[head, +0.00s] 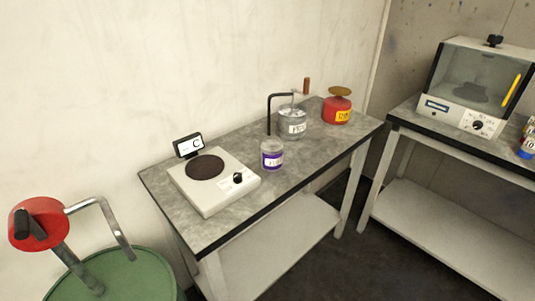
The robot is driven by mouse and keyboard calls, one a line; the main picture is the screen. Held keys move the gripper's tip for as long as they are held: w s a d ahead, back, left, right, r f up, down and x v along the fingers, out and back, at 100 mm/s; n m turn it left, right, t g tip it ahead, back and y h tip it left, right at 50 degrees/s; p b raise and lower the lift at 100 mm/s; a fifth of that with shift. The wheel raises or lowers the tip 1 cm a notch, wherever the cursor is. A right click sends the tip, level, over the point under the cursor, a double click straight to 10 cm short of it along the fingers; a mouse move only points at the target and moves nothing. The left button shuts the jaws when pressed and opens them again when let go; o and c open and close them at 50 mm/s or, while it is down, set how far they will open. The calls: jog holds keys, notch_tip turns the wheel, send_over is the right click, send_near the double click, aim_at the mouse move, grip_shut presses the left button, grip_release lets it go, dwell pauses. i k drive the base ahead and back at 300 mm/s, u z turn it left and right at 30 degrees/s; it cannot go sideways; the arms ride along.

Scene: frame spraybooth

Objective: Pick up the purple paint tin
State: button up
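The purple paint tin (271,155) stands upright on the grey worktop of the left bench (219,229). It is a small grey tin with a purple and white label, near the bench's front edge. It stands just right of a white hotplate and in front of a metal pot. My gripper is not in view.
The white hotplate (223,194) with its display (188,145) is left of the tin. The metal pot (292,122) with a crank and a red can (337,108) stand behind. A glass-fronted cabinet (476,84) is on the right bench; a green drum (125,275) stands front left.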

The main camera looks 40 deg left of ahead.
aim_at(272, 149)
jog(key=z, duration=0.85)
jog(key=i, duration=0.1)
jog(key=u, duration=2.5)
jog(key=k, duration=0.85)
jog(key=u, duration=0.2)
jog(key=i, duration=0.85)
jog(key=u, duration=0.1)
